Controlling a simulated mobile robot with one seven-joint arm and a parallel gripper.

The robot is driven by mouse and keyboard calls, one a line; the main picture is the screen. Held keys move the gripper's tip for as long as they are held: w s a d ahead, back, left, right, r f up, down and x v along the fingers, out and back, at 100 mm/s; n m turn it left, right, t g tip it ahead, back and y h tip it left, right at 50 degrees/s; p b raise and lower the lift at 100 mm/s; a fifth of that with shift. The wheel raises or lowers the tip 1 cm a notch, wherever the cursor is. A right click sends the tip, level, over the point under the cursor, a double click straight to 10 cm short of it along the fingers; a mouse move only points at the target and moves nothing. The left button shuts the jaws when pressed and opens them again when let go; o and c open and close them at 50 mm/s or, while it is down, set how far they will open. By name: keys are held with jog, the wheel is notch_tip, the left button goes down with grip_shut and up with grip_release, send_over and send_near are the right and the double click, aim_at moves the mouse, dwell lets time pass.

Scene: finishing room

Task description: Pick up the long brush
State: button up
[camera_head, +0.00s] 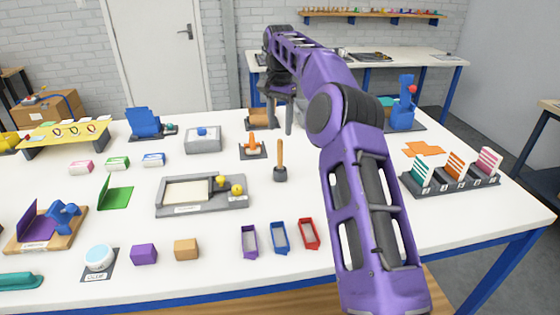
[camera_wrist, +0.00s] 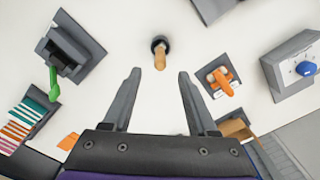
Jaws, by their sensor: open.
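The long brush (camera_head: 280,157) stands upright on the white table, with an orange-brown wooden handle above a dark base. In the wrist view the brush (camera_wrist: 159,55) is seen nearly end-on, just beyond the fingertips and about midway between them. My gripper (camera_head: 279,122) is open, fingers pointing down, above the table behind the brush in the head view. In the wrist view the open gripper (camera_wrist: 160,76) has nothing between its fingers. The brush's bristles cannot be made out.
An orange item on a dark plate (camera_head: 251,149) stands left of the brush. A grey tray (camera_head: 200,208) with yellow balls is in front left, and small open bins (camera_head: 279,237) line the front. A card rack (camera_head: 455,184) is at right. Bare table surrounds the brush.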

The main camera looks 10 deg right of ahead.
aim_at(280, 167)
notch_tip(280, 167, down, 12)
jog(key=shift+f+b, duration=0.2)
jog(key=shift+b, duration=0.85)
grip_shut()
